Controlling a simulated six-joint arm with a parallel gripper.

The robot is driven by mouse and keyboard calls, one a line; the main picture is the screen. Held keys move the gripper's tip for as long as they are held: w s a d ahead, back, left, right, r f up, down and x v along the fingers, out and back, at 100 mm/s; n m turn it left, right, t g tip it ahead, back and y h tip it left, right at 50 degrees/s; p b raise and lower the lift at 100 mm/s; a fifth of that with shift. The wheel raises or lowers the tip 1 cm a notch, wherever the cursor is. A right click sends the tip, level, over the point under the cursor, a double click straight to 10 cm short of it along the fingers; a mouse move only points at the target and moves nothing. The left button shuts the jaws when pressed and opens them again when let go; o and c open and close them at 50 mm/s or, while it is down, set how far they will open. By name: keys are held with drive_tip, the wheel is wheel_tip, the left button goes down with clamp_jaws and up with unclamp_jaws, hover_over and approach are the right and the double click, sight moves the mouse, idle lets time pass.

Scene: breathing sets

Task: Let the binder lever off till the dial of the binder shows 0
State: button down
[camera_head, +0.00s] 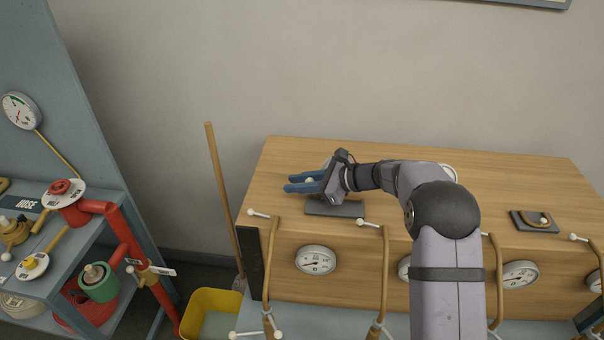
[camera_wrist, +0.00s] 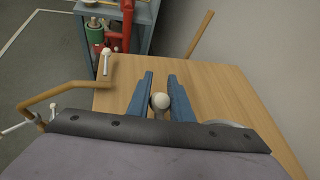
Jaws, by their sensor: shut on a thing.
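My gripper (camera_head: 303,183) has blue fingers and reaches left over the wooden bench top. In the wrist view the fingers (camera_wrist: 161,80) stand on either side of a pale ball knob (camera_wrist: 160,101), which looks like the lever's end. A dark plate (camera_head: 335,209) lies under my gripper near the bench's front edge. The rest of the lever and the binder body are hidden by my gripper. A pale round edge (camera_wrist: 228,124) shows at the right in the wrist view; no reading is visible on it.
Brown levers with white ends (camera_head: 385,270) stand along the bench front beside white dials (camera_head: 315,260). A dark plate with a ring (camera_head: 535,221) lies at right. A wooden pole (camera_head: 219,185) leans by the bench's left end, near a yellow bin (camera_head: 190,312). The right bench top is mostly clear.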

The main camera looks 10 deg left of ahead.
drive_tip(key=shift+a+f+h+p, duration=0.2)
drive_tip(key=shift+f+h+p, duration=0.25)
drive_tip(key=shift+f+h, duration=0.1)
drive_tip(key=shift+a+f+h+p, duration=0.15)
drive_tip(key=shift+f+h+p, duration=0.25)
drive_tip(key=shift+f+h, duration=0.15)
drive_tip(key=c, duration=1.6)
unclamp_jaws()
drive_tip(key=b+v, duration=0.2)
drive_tip(key=v, duration=0.4)
drive_tip(key=shift+d+r+b, duration=0.2)
drive_tip(key=shift+d+b, duration=0.05)
drive_tip(key=shift+b, duration=0.15)
drive_tip(key=shift+s+d+r, duration=0.1)
drive_tip(key=shift+d+r, duration=0.15)
drive_tip(key=shift+r, duration=0.05)
